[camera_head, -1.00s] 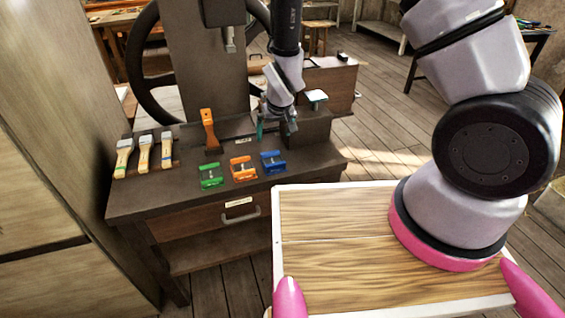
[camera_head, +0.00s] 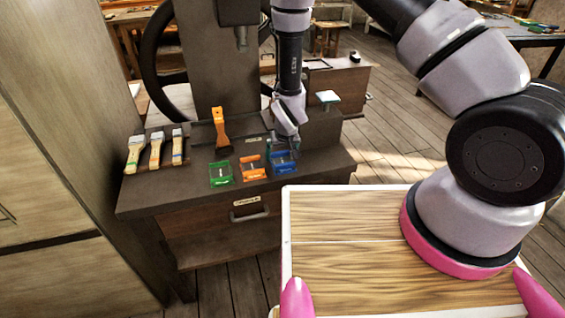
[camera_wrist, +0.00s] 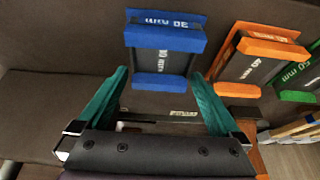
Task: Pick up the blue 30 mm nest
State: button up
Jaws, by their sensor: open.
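The blue 30 mm nest (camera_head: 283,162) lies on the dark bench top, at the right end of a row of three nests. The nest lies ahead of and between the fingertips, and nothing is held. In the head view my gripper (camera_head: 284,146) is just above the blue nest and partly hides its back edge.
The orange nest (camera_head: 253,168) is close beside the blue one, and the green nest (camera_head: 221,174) is farther left. Several brushes (camera_head: 156,152) lie at the left. The press column (camera_head: 213,80) rises behind. A drawer handle (camera_head: 250,215) is in front.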

grip_shut()
jog(key=shift+r, duration=0.1)
